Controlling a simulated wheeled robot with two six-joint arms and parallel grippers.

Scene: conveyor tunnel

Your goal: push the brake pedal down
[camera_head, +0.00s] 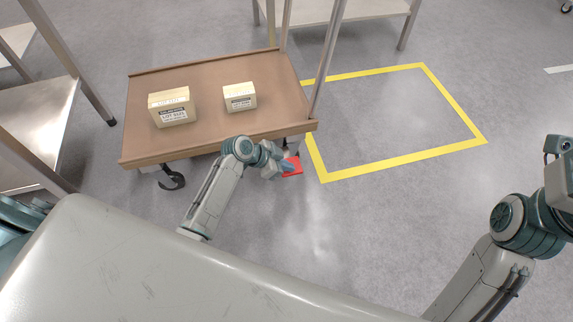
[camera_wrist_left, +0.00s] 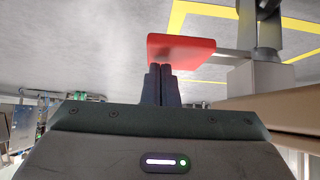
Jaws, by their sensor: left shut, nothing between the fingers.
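The red brake pedal (camera_head: 292,165) sticks out low at the front right corner of the brown cart (camera_head: 218,137). My left gripper (camera_head: 288,163) is at the pedal and partly covers it in the head view. In the left wrist view the pedal (camera_wrist_left: 181,49) is a flat red plate right at the tips of my shut, empty left fingers (camera_wrist_left: 162,70). I cannot tell whether the fingertips touch it. My right gripper (camera_head: 552,150) is at the far right edge, only partly in view.
Two labelled boxes, a larger one (camera_head: 172,106) and a smaller one (camera_head: 239,97), stand on the cart. A yellow floor outline (camera_head: 403,164) lies right of the cart, with clear floor inside. A metal table (camera_head: 40,115) stands at the left.

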